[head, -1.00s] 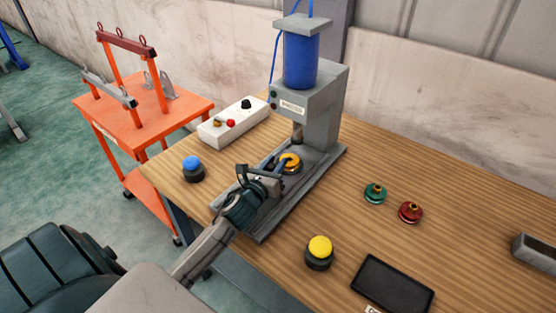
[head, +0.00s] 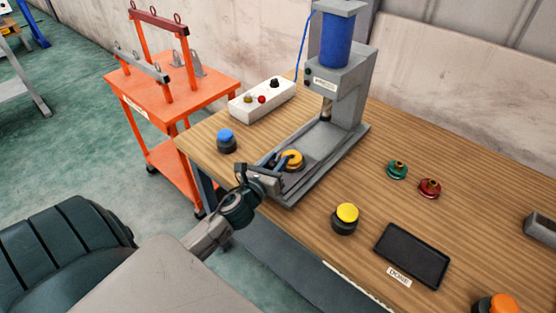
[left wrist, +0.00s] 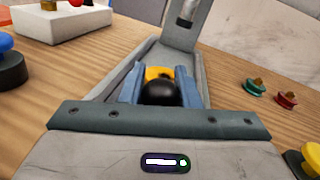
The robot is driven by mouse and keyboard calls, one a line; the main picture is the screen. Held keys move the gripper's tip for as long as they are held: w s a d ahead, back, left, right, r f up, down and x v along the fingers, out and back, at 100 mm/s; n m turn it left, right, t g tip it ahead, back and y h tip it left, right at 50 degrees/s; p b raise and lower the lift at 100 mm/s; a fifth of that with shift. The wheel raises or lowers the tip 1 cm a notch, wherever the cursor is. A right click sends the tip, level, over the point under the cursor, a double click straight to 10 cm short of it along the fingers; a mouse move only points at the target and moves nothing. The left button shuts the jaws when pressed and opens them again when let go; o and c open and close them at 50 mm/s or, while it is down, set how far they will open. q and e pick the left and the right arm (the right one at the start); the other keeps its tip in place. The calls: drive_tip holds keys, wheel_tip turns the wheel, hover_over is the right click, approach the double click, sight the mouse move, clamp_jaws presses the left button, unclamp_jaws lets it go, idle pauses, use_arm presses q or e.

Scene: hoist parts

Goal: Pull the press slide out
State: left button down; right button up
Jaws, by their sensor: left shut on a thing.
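The press (head: 348,88) is grey with a blue cylinder on top and stands on the wooden table. Its slide carries an orange-yellow round part (head: 292,159) and sits near the front end of the grey base channel (head: 325,142), clear of the ram (head: 327,108). My left gripper (head: 279,163) is at the front end of the slide. In the left wrist view its two blue-grey fingers (left wrist: 159,88) are shut on the slide's black ball knob (left wrist: 159,95). The orange part (left wrist: 154,72) shows just behind the knob, partly hidden. My right gripper is not in view.
A blue button (head: 227,138) and a white control box (head: 262,99) stand left of the press. A yellow button (head: 345,217), a dark tray (head: 412,254), a green part (head: 397,170) and a red part (head: 429,188) lie to the right. An orange cart (head: 172,84) stands beyond the table's left edge.

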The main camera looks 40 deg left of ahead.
use_arm(q)
drive_tip(key=c, duration=1.1)
unclamp_jaws()
drive_tip(key=shift+s+f, duration=0.1)
drive_tip(key=shift+s, duration=0.15)
drive_tip(key=s+d+b, duration=0.1)
drive_tip(key=s+b, duration=0.3)
drive_tip(key=s, duration=0.6)
drive_tip(key=shift+s, duration=0.15)
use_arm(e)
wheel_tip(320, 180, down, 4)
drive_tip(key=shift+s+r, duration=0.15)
use_arm(q)
drive_tip(key=shift+d, duration=0.1)
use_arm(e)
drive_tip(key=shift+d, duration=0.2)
